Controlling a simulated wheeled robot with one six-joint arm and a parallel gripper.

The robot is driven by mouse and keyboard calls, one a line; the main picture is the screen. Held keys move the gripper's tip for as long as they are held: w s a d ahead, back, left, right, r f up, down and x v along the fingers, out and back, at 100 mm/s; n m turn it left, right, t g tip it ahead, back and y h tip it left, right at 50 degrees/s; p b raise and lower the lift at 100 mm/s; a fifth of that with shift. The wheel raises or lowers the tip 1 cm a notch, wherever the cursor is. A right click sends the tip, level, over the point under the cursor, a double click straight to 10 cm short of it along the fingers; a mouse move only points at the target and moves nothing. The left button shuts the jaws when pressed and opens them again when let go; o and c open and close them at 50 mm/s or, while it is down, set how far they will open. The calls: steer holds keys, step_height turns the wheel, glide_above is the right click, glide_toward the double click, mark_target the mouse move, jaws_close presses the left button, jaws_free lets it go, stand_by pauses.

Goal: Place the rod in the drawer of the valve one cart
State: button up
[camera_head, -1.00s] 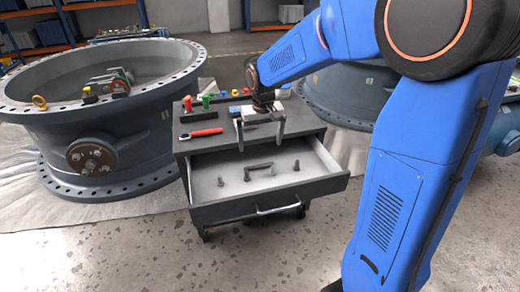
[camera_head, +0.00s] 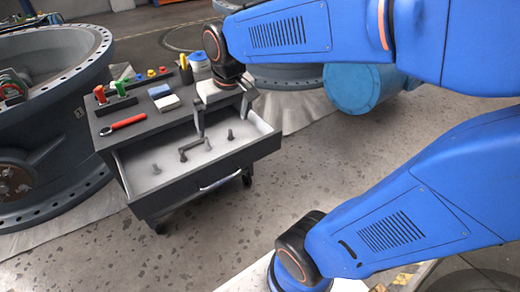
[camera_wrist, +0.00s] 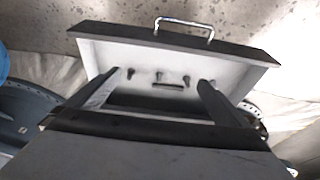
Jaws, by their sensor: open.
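The valve one cart (camera_head: 133,135) is dark grey, and its drawer (camera_head: 165,155) is pulled open with a pale inside. A dark bar with bent ends (camera_head: 192,149), seemingly the rod, lies in the drawer between two upright dark pegs (camera_head: 156,170). The bar also shows in the wrist view (camera_wrist: 168,86). My gripper (camera_head: 222,124) hangs over the drawer's back part, fingers pointing down, open and empty. In the wrist view its fingers (camera_wrist: 165,77) are wide apart, with the bar and pegs showing between them. I cannot tell their exact height above the bar.
A red wrench (camera_head: 124,123), red and green-handled tools (camera_head: 121,88), a blue and white block (camera_head: 164,97) and a pen holder (camera_head: 186,72) are on the cart top. A large flanged valve (camera_head: 70,85) stands at left. Open floor (camera_head: 210,225) lies in front.

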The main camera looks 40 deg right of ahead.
steer(key=s+d+f+t, duration=0.1)
steer(key=s+d, duration=0.1)
steer(key=s, duration=1.2)
steer(key=shift+s+d+f, duration=0.15)
steer(key=shift+s+f, duration=0.1)
steer(key=shift+s, duration=0.1)
